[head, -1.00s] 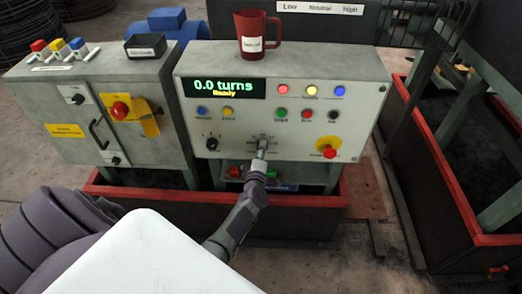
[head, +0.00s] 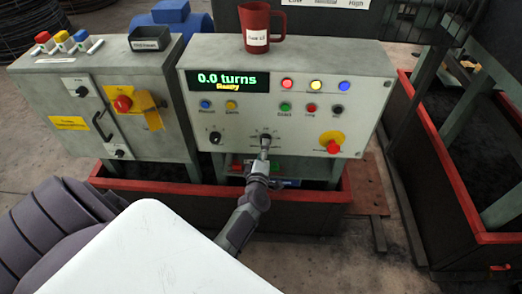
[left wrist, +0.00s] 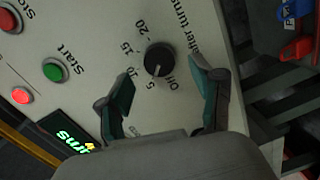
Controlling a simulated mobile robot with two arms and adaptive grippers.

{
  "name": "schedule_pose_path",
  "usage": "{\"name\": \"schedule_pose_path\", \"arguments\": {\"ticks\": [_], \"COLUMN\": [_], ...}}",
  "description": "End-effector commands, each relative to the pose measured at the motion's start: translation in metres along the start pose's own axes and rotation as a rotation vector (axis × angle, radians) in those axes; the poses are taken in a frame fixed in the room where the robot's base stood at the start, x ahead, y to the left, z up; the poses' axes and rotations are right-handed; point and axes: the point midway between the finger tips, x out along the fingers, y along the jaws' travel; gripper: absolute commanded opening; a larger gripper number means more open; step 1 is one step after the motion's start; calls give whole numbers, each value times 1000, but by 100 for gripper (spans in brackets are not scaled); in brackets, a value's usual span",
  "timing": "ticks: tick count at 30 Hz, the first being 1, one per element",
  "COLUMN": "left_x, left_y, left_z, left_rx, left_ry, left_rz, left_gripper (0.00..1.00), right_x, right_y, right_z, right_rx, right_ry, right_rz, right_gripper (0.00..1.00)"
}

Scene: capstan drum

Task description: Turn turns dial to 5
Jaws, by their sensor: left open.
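The turns dial is a round black knob (left wrist: 160,60) on the light grey panel (head: 360,110). Labels Off, 5, 10, 15 and 20 ring it in the left wrist view. Its pale pointer mark faces the Off and 5 side; I cannot tell exactly where it points. My left gripper (left wrist: 162,70) is open, one finger on each side of the dial, with no clear contact. In the head view the gripper (head: 264,147) largely hides the dial. The display (head: 228,81) reads 0.0 turns. My right gripper is not in view.
A second black knob (head: 215,137) sits left on the panel. A green Start button (left wrist: 55,69) and a red emergency stop (head: 333,147) are also on it. A red mug (head: 257,30) stands on top. A red-edged barrier (head: 320,200) runs below.

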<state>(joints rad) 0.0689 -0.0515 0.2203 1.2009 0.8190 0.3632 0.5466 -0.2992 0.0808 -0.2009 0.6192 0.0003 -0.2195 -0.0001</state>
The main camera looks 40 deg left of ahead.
Motion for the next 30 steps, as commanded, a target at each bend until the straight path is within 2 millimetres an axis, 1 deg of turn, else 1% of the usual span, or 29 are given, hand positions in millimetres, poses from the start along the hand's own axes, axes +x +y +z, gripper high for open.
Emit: {"name": "schedule_pose_path", "arguments": {"ticks": [1,6,9,12,15,18,30], "left_x": [-14,-50,-68,-80,-87,-89,-89], "left_y": [-2,-1,-1,-1,0,0,0], "left_z": [1,1,0,0,1,1,1], "left_rx": [-2,-1,0,1,0,0,0], "left_ry": [-1,-1,-1,-1,-1,-1,-1], "left_rz": [-3,-4,-3,-1,-1,0,0], "left_gripper": [66,66,66,66,66,66,66], "right_x": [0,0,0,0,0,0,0], "right_y": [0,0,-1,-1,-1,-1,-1], "right_z": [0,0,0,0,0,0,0], "right_rx": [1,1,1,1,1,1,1], "right_ry": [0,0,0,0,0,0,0], "right_rz": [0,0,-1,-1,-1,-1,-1], "right_gripper": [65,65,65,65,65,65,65]}}
